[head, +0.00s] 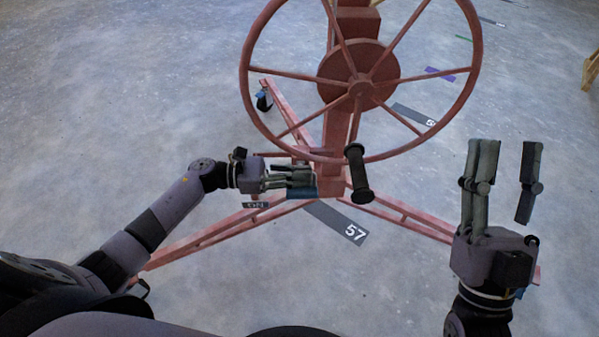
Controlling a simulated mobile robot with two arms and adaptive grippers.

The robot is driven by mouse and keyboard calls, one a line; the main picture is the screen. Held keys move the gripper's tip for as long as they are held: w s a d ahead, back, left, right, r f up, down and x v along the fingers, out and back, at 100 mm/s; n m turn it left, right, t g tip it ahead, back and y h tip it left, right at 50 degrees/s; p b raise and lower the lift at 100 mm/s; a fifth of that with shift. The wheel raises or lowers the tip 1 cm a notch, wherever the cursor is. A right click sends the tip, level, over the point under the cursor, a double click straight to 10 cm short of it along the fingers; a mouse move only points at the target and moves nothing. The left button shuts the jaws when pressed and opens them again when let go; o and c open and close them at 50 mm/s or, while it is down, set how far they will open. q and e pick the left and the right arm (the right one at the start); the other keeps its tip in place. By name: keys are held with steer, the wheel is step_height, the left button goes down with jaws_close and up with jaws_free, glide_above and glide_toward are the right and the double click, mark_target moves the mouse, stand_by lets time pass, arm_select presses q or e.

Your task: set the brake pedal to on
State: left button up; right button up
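The red panel lift stands in front of me with its large spoked wheel (361,88) and black crank handle (357,172). A dark blue flat piece (301,194) shows at the foot of the lift's post, partly behind my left gripper; it may be the brake pedal, but I cannot tell its setting. My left gripper (314,178) is just above this piece in the picture; touching or apart is unclear. Its fingers point right, seen from the side. My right gripper (505,147) is open and empty, pointing up the picture, right of the lift.
Red base legs (225,228) spread across the grey floor. A caster (264,101) sits at the far left leg. A small label (256,205) is beneath my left wrist. A floor strip marked 57 (337,221) lies before the post. The floor at far left is clear.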

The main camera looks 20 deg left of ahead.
arm_select(q)
jaws_close()
stand_by(0.4)
